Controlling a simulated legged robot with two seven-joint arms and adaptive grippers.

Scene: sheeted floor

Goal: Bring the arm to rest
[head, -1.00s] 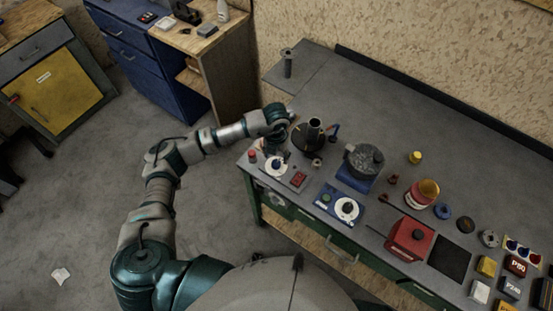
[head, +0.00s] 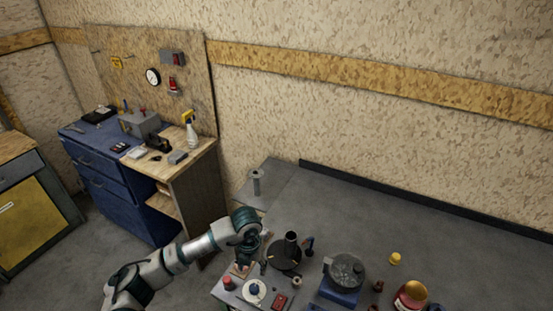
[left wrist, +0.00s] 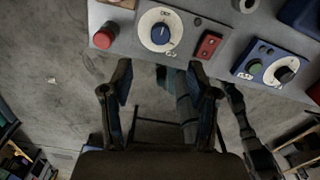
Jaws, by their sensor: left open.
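My left arm comes in from the lower left in the head view, grey and teal. Its gripper (head: 243,264) hangs above the left end of the grey workbench (head: 375,218), beside a black round stand (head: 284,257). In the left wrist view the two dark fingers (left wrist: 160,84) are apart, with nothing held between them. Beyond them are the bench edge and a control panel with a red button (left wrist: 104,36), a blue dial (left wrist: 160,31) and a red switch (left wrist: 207,45). My right gripper is in neither view.
A dark pot (head: 346,271) and a red-and-yellow can (head: 410,297) stand right of the gripper. A grey post (head: 256,184) stands at the bench's back left corner. A blue cabinet (head: 108,190) is further left. The bench's back half is mostly clear.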

